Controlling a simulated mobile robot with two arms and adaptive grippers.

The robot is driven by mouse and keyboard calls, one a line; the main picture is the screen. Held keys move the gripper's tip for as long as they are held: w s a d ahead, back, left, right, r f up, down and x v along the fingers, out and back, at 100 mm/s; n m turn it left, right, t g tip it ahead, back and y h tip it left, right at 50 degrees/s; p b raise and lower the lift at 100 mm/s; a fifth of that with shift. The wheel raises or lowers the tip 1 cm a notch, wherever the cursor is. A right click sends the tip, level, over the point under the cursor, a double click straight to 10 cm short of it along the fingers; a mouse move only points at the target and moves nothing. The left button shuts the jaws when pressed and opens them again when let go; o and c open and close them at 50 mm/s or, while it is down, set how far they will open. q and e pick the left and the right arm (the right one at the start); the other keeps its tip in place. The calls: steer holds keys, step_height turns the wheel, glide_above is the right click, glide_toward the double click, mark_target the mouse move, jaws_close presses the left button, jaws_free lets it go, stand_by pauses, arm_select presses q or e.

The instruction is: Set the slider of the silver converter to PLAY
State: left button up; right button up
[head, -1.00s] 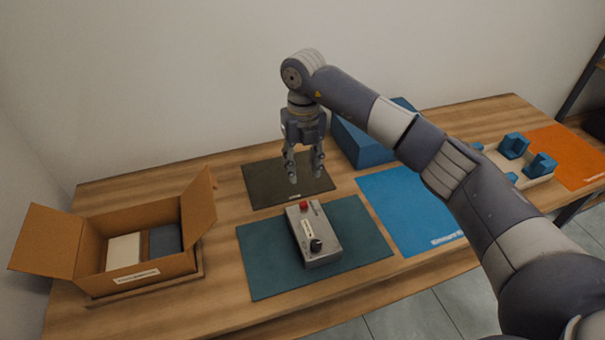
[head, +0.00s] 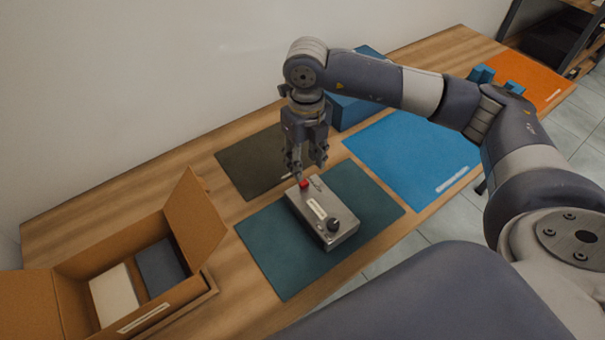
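The silver converter (head: 322,214) is a small grey box lying on the dark teal mat (head: 270,255). It has a red part (head: 304,184) at its far end, a pale label strip in the middle and a black knob (head: 333,225) at its near end. I cannot make out which part is the slider or read any PLAY mark. My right gripper (head: 308,168) points down just above the converter's far end, close to the red part. Its fingers are apart with nothing between them; whether a finger touches the converter I cannot tell. My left gripper is out of view.
An open cardboard box (head: 200,228) holding a white and a dark block stands at the left. A dark brown mat (head: 245,165), a blue mat (head: 415,155), a blue box (head: 347,112) and an orange mat (head: 530,78) lie around. A wall stands behind the table.

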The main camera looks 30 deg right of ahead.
mark_target(304, 182)
step_height(304, 182, down, 4)
steer(key=shift+a+r, duration=0.1)
steer(key=shift+r, duration=0.15)
steer(key=f+p, duration=0.1)
steer(key=f, duration=0.2)
steer(key=shift+w+f, duration=0.15)
steer(key=shift+w, duration=0.05)
steer(key=shift+f, duration=0.1)
steer(key=c, duration=0.8)
jaws_close()
steer(key=shift+w+a+f+b, duration=0.1)
steer(key=shift+w+b, duration=0.25)
steer(key=shift+b, duration=0.45)
steer(key=shift+r, duration=0.2)
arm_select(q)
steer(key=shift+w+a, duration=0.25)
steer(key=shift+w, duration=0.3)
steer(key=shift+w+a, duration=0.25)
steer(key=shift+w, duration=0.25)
arm_select(e)
steer(key=o, duration=0.8)
jaws_free()
